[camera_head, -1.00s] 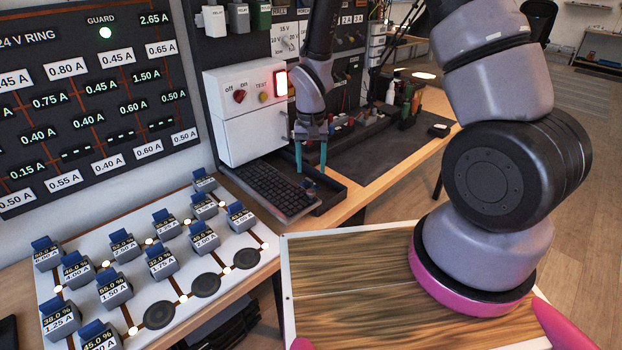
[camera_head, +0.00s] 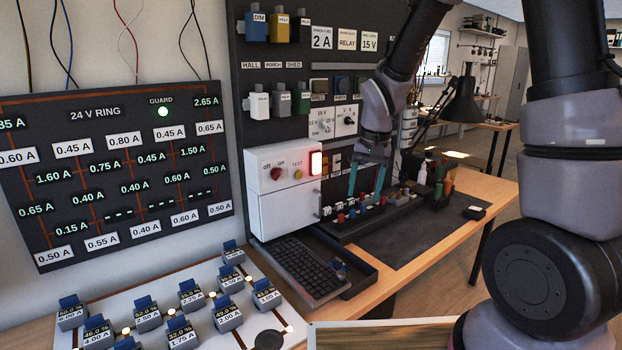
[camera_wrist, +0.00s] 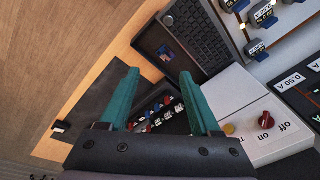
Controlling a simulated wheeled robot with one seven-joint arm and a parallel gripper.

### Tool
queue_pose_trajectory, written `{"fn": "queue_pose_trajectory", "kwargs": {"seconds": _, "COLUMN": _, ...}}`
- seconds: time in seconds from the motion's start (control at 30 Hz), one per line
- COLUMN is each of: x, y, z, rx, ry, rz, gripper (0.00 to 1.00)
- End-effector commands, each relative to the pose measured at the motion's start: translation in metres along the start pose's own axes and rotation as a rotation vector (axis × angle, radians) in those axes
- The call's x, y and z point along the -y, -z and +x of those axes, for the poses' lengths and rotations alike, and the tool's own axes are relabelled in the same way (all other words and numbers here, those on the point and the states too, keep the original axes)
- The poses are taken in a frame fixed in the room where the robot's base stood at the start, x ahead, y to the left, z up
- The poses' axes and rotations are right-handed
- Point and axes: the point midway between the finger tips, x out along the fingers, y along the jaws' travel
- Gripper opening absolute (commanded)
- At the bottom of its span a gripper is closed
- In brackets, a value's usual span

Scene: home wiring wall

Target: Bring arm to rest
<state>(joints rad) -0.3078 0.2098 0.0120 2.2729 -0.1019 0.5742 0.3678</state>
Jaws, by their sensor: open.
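My gripper (camera_head: 366,182) hangs in front of the wiring wall, right of the white switch box (camera_head: 284,215), with its teal fingers pointing down. In the wrist view my gripper (camera_wrist: 160,98) has its two fingers spread apart with nothing between them. The gripper is above the bench and apart from these things.
The keyboard (camera_head: 303,271) lies below the switch box. A board of metered modules (camera_head: 200,330) is at the front left. The 24 V ring panel (camera_head: 115,180) hangs at left. A black lamp (camera_head: 462,105) stands behind. The mat (camera_head: 415,235) has free room at right.

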Motion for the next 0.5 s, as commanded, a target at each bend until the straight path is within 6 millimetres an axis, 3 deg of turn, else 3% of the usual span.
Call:
{"fn": "queue_pose_trajectory", "kwargs": {"seconds": 0.03, "x": -0.008, "y": 0.002, "z": -0.026, "rx": -0.032, "ry": 0.021, "rz": 0.016, "gripper": 0.64}}
{"fn": "queue_pose_trajectory", "kwargs": {"seconds": 0.2, "x": -0.036, "y": -0.005, "z": -0.098, "rx": -0.117, "ry": 0.079, "rz": 0.053, "gripper": 0.64}}
{"fn": "queue_pose_trajectory", "kwargs": {"seconds": 0.5, "x": -0.085, "y": -0.05, "z": -0.2, "rx": -0.279, "ry": 0.173, "rz": 0.101, "gripper": 0.64}}
